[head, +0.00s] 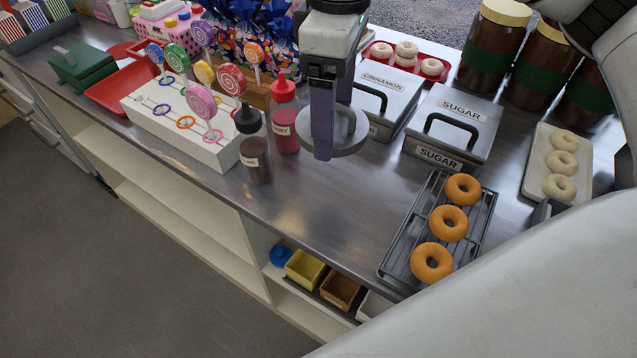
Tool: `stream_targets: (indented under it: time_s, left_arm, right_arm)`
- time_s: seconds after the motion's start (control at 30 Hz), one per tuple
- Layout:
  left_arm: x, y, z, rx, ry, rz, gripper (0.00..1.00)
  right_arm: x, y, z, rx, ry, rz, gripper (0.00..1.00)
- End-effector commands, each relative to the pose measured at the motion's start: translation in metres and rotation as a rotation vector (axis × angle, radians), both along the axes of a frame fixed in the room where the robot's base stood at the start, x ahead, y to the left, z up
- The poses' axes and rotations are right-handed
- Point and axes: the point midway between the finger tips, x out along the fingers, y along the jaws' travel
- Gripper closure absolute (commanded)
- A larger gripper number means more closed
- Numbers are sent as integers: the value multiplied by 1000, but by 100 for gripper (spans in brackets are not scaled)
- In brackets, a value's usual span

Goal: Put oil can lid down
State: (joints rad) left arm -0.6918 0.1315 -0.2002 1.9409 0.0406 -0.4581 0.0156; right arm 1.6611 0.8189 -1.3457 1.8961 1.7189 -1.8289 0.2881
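My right gripper (332,112) hangs down from the top edge, at the middle of the picture. Its fingers are closed around the upper part of a round grey metal lid (350,139), which appears to be the oil can lid. The lid seems to hang above the steel counter, right of the red-capped bottle and in front of the cinnamon box. The near finger hides part of the lid, and the exact grip point is hidden. I cannot identify an oil can here. My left gripper is not in view.
The steel counter (310,212) is clear below the lid. A dark bottle (254,155) and red bottle (284,122) stand left. A donut rack (397,250) and sugar box (455,122) stand right. A lollipop stand (165,138) is further left.

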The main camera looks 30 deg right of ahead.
Motion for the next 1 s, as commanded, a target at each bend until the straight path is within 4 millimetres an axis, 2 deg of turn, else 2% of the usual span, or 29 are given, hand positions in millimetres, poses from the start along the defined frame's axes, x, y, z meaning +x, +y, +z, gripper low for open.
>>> stream_targets:
  time_s: [0.2,0.6,0.8,1.0]
  left_arm:
    - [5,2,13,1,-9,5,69]
    - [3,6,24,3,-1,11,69]
    - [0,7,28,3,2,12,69]
    - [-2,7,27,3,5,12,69]
  right_arm:
    - [5,5,-10,-2,6,585,41]
    - [10,2,-32,-1,8,1593,41]
    - [10,-1,-40,-1,9,1932,41]
    - [10,-3,-49,0,11,2067,41]
